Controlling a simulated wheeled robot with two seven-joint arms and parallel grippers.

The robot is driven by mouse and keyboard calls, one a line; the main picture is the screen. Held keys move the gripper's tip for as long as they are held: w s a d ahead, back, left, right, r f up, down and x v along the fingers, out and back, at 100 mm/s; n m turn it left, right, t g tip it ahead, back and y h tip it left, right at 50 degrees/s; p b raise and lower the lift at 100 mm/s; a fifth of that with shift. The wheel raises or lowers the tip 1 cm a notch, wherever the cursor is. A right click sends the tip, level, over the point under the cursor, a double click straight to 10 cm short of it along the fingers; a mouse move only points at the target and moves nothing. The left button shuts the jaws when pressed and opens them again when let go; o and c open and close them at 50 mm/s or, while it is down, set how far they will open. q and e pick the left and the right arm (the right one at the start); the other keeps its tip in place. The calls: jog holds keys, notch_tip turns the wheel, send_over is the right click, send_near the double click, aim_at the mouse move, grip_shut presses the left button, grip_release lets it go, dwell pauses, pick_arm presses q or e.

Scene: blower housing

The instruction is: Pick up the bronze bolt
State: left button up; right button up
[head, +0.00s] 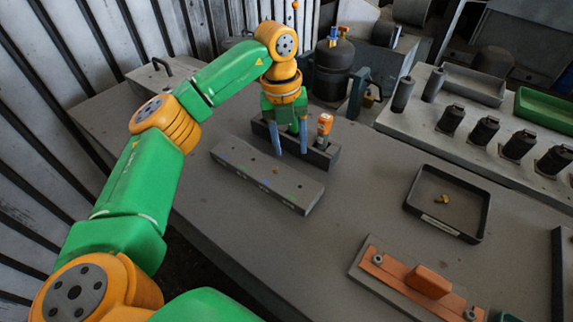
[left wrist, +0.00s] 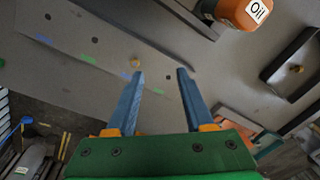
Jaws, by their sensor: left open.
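A small bronze bolt head (head: 275,170) sits in the top of a grey block (head: 240,163) with dark holes and coloured marks. It also shows in the left wrist view (left wrist: 135,63), just beyond the tip of the left-hand finger. Small brass-coloured pieces (head: 441,199) lie in a black tray (head: 413,200) on the right; their exact shape is too small to tell. My left gripper (head: 291,153) is open and empty, pointing down near the block's back edge; it also shows in the left wrist view (left wrist: 161,72). My right gripper is not in view.
An orange part on a grey plate (head: 400,276) lies at the front right. The table (head: 345,205) is clear between the block and the tray.

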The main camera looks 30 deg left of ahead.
aim_at(275, 167)
pick_arm(q)
jog(key=shift+n+y, duration=0.5)
jog(key=shift+y, duration=0.1)
jog(key=a+f, duration=0.1)
jog(key=s+a+f+p, duration=0.1)
jog(key=f, duration=0.1)
jog(key=s+a+f+p, duration=0.1)
jog(key=shift+f, duration=0.4)
jog(key=shift+w+f, duration=0.1)
jog(key=shift+f, duration=0.2)
jog(key=shift+d, duration=0.1)
jog(key=shift+f, duration=0.25)
grip_shut()
